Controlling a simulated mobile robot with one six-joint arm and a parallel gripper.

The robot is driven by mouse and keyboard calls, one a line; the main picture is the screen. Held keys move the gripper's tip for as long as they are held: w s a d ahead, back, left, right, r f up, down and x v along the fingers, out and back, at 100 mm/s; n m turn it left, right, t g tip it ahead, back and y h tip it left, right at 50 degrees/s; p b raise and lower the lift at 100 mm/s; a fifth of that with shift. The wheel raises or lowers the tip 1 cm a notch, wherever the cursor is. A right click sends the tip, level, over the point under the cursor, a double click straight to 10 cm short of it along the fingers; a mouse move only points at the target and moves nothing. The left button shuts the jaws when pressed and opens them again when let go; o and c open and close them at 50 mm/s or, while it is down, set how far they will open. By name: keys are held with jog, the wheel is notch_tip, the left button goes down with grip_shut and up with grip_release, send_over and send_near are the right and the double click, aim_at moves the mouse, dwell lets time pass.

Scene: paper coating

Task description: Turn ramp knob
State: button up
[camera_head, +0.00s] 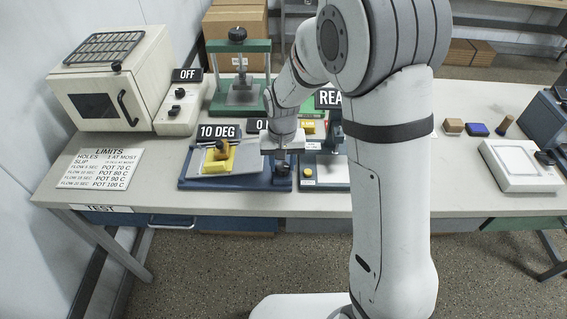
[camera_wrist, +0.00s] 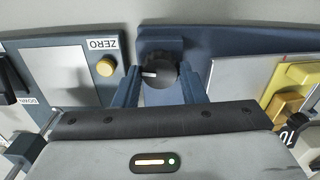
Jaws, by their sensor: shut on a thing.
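The ramp knob (camera_wrist: 158,72) is a dark round knob with a white mark, mounted at the end of the blue ramp base (camera_wrist: 235,42). It also shows in the head view (camera_head: 283,169), partly hidden under my wrist. My gripper (camera_wrist: 160,85) has its two blue fingers on either side of the knob and is shut on it. The ramp (camera_head: 225,168) has a grey plate with a yellow block (camera_head: 216,157) on it. A sign by it reads 10 DEG (camera_head: 217,132).
Right of the ramp is a device with a yellow button (camera_wrist: 105,67) labelled ZERO. A green press (camera_head: 238,88) and a beige oven (camera_head: 112,85) marked OFF stand behind. A limits sign (camera_head: 101,168) lies at left. A white tray (camera_head: 522,165) is at far right.

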aim_at(282, 166)
dwell(0.5)
jog(key=o, duration=1)
jog(key=shift+r+b, duration=0.35)
jog(key=shift+r, duration=3.55)
